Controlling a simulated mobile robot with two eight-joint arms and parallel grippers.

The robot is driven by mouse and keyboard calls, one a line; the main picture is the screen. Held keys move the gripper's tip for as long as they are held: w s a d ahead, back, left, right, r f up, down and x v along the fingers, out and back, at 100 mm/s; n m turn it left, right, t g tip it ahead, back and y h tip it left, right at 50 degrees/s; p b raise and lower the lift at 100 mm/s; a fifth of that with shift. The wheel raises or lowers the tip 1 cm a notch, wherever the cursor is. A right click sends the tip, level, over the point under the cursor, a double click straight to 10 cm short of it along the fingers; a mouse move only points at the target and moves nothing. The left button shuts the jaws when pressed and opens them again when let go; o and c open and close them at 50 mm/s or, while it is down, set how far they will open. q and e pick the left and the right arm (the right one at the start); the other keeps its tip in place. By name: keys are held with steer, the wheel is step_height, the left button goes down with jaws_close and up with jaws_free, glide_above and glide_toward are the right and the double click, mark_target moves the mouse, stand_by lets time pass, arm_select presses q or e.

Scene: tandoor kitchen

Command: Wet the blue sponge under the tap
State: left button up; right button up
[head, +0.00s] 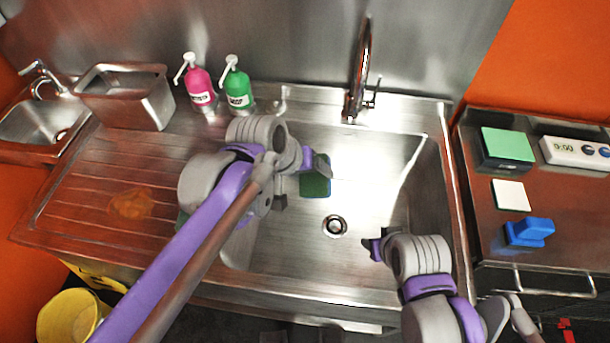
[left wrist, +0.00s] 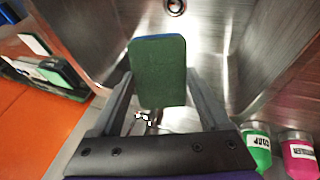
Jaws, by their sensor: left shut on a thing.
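The blue sponge (head: 316,184) shows a dark green face and a thin blue edge. My left gripper (head: 300,184) is shut on it and holds it over the left part of the sink basin (head: 300,250). In the left wrist view the sponge (left wrist: 158,70) sits between the two fingers, green face towards the camera. The tap (head: 360,75) stands at the back of the sink, to the right of and beyond the sponge. No water shows from it. My right gripper (head: 377,246) is over the basin's right side; its jaw opening is unclear.
A pink bottle (head: 201,86) and a green soap bottle (head: 237,88) stand behind the sink, beside a metal bin (head: 126,97). The ribbed drainboard (head: 100,175) has a brown stain (head: 131,204). A side counter at right holds several items. The drain (head: 334,226) is uncovered.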

arm_select(q)
steer(key=w+d+f+b, duration=0.1)
steer(key=w+d+f, duration=0.1)
steer(key=w+d, duration=0.5)
steer(key=shift+d+f+b, duration=0.2)
steer(key=shift+d+b, duration=0.15)
steer(key=shift+d, duration=0.8)
steer(key=shift+w, duration=0.1)
